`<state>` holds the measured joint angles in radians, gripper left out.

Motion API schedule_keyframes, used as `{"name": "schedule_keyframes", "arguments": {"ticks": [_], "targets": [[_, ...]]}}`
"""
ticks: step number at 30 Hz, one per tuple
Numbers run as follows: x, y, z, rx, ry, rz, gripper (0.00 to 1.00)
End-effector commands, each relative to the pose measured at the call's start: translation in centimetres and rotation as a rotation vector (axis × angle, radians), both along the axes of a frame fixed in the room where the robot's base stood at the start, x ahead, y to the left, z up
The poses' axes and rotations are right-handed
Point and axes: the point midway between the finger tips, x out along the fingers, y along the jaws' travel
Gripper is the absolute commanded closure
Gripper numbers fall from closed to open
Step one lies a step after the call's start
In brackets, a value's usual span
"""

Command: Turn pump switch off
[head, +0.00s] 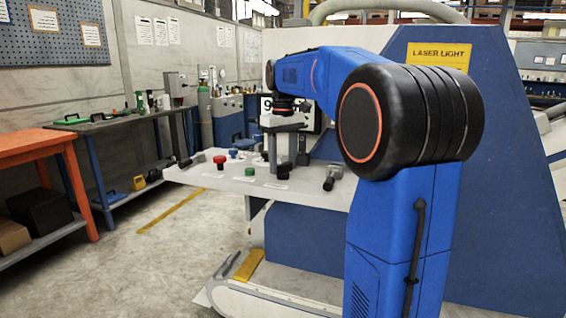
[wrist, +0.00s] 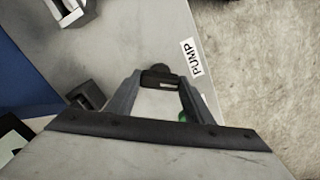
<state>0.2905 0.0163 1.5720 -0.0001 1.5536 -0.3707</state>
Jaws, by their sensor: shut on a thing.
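The pump switch (wrist: 162,73) is a small black piece with a light slot, beside the white PUMP label (wrist: 191,57) in the wrist view. My gripper (wrist: 161,82) is shut on it, with one grey finger on each side. The lower part of the switch is hidden by the gripper. In the head view my gripper (head: 285,162) reaches down to the grey panel (head: 215,180), and I cannot clearly make out the switch there.
A red button (head: 220,161) and a green button (head: 250,172) stand on the panel left of my gripper. A dark lever-like part (head: 331,178) stands to the right. The blue LASER LIGHT housing (head: 500,130) is behind my arm.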

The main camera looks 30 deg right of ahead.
Motion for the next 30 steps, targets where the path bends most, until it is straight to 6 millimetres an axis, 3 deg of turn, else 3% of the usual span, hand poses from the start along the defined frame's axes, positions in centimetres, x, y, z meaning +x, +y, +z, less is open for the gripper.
{"name": "schedule_keyframes", "arguments": {"ticks": [15, 30], "targets": [[0.01, -0.01, 0.03, 0.000, -0.001, 0.431, 0.76], [0.02, -0.01, 0.04, -0.001, -0.001, 0.593, 0.76]]}}
